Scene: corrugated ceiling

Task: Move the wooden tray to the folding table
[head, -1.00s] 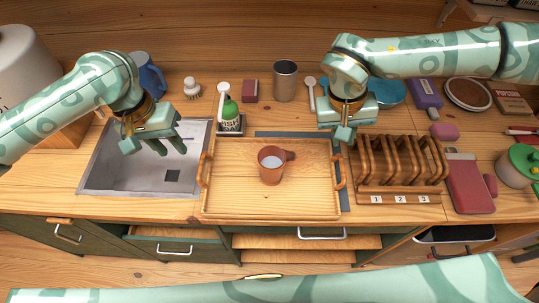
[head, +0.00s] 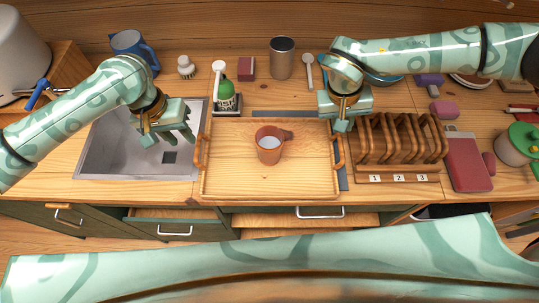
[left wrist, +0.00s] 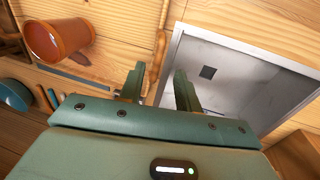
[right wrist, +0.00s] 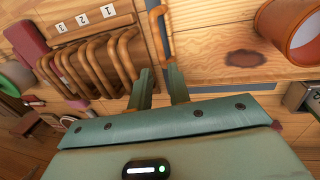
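The wooden tray (head: 225,185) lies flat on the counter between the sink and the rack, with a brown cup (head: 268,150) standing on it. Its left handle (head: 201,150) also shows in the left wrist view (left wrist: 158,48), just ahead of my left fingers. My left gripper (head: 178,138) is open and empty over the sink's right side; both fingers show apart in the left wrist view (left wrist: 160,88). My right gripper (head: 342,122) is open by the right handle (head: 338,152). In the right wrist view (right wrist: 161,85) that handle (right wrist: 161,30) lies ahead of the parted fingers. No folding table is identifiable.
A wooden rack (head: 400,150) stands close to the tray's right side. The sink (head: 125,165) is at its left. A green bottle (head: 226,95), a metal cup (head: 282,58) and a dark red box (head: 247,68) stand behind. A blue mug (head: 134,45) is at the back left.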

